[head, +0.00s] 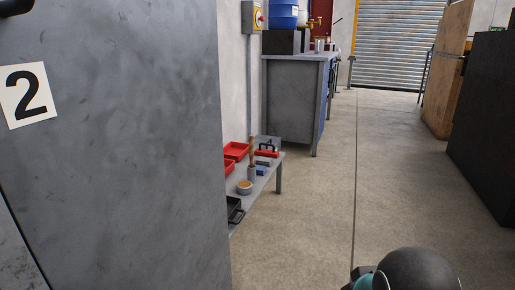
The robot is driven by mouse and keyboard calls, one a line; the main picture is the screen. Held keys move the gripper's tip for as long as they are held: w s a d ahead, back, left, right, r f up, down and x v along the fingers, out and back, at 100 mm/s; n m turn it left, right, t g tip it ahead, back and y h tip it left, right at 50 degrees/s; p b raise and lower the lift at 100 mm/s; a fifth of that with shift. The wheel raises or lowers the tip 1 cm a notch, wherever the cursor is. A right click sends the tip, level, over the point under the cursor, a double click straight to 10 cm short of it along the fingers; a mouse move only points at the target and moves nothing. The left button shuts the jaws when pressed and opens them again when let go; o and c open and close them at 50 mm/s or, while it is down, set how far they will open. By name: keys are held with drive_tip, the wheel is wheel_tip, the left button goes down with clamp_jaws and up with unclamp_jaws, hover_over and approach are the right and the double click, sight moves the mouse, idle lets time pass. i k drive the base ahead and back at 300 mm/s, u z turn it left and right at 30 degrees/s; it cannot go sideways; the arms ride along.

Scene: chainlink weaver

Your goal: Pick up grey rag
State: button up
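I cannot make out a grey rag in the head view. Small items on the low grey bench (278,163) are partly cut off by a large grey door or panel, so a rag there could be hidden. My gripper is not in view. Only a dark rounded part of my own arm with a teal piece shows at the bottom right.
The grey panel (130,150) marked 2 fills the left. The low bench holds red trays (236,150), a bowl (244,188) and a black tray (235,211). A workbench (290,95) stands beyond. A dark cabinet (485,125) stands right. The middle floor (320,210) is clear.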

sight(262, 160)
drive_tip(key=z, duration=0.1)
drive_tip(key=i, duration=1.95)
drive_tip(key=z, duration=0.2)
